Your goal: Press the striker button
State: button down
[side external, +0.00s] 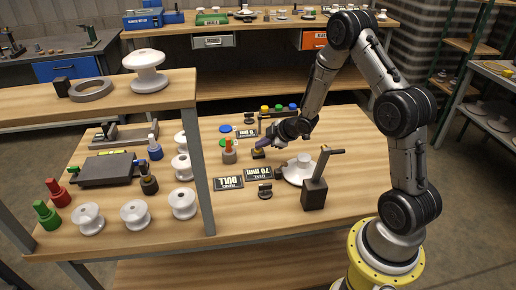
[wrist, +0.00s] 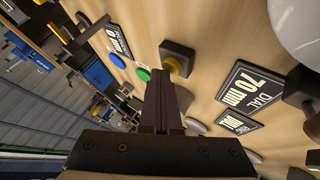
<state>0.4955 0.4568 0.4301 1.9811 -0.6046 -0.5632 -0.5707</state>
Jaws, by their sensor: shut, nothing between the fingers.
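A yellow push-button on a dark square base (wrist: 176,63) lies just beyond my fingertips in the wrist view. No label on it is readable; it looks like the striker button. It also shows as a small dark block (side external: 258,154) under my fingertips in the side view. My gripper (side external: 262,144) is shut and empty, reaching low over the table from the right. In the wrist view its closed fingers (wrist: 162,80) point at the button's near side and overlap its lower edge. I cannot tell whether they touch it. A dark block with a lever arm (side external: 315,192) stands beside a white insulator disc (side external: 296,172).
Green (wrist: 143,73) and blue (wrist: 117,61) discs lie left of the button. A shelf post (side external: 202,170) and several white insulators stand at left. The table's right part is mostly clear.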

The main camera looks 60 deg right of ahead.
aim_at(261, 151)
dwell(0.3)
jog(key=shift+r, duration=0.95)
jog(key=shift+r, duration=0.1)
notch_tip(261, 151, up, 5)
jog(key=shift+f, duration=0.1)
dwell(0.6)
